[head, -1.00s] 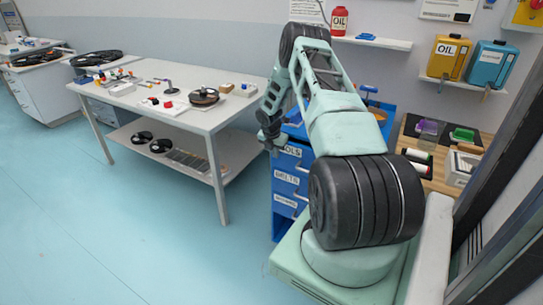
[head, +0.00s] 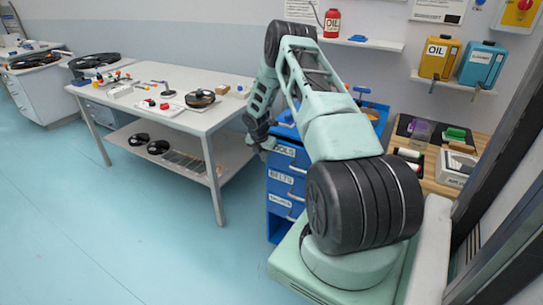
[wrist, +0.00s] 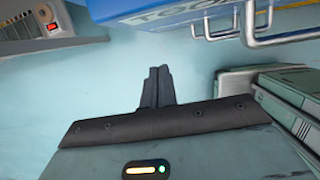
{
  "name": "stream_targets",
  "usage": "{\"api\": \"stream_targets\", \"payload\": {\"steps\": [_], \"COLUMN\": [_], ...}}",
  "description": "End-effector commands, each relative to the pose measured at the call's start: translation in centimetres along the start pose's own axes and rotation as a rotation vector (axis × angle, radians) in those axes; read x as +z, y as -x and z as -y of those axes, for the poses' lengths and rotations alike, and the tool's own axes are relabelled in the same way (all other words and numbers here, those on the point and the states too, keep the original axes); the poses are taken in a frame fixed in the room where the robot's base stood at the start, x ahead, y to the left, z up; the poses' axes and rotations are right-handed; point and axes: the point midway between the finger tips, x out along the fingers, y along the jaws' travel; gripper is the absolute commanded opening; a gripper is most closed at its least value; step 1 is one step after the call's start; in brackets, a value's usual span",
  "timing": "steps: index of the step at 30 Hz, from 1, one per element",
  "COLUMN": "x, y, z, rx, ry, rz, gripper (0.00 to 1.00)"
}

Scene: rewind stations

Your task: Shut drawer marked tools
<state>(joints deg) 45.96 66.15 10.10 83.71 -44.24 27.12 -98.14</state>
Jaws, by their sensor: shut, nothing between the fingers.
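The drawer marked tools (head: 287,152) is the top drawer of a blue cabinet (head: 272,228) in the head view. Part of its label shows beside my arm. In the wrist view the drawer front (wrist: 165,10) with its label and metal handles is at the upper right. How far the drawer stands out is hard to tell, as my arm hides its upper part. My gripper (wrist: 158,72) is shut and empty, apart from the drawer front in the wrist view. In the head view my gripper (head: 264,149) is just left of the drawer label.
Drawers marked belts (head: 281,175) and a third label (head: 280,200) lie below. A white table (head: 190,118) with reels and small parts stands to the left. A wooden bench (head: 430,180) is at the right. Blue floor is clear in front.

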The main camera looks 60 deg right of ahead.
Motion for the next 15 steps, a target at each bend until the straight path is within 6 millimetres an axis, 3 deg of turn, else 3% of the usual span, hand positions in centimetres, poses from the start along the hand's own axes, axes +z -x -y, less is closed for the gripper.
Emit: {"api": "stream_targets", "payload": {"steps": [9,15], "x": [0.3,0.3], "y": [6.2,8.6], "z": [0.1,0.1], "rx": [0.004,0.002], "ry": [-0.004,-0.005], "rz": [0.005,0.003], "gripper": [0.0,0.0]}}
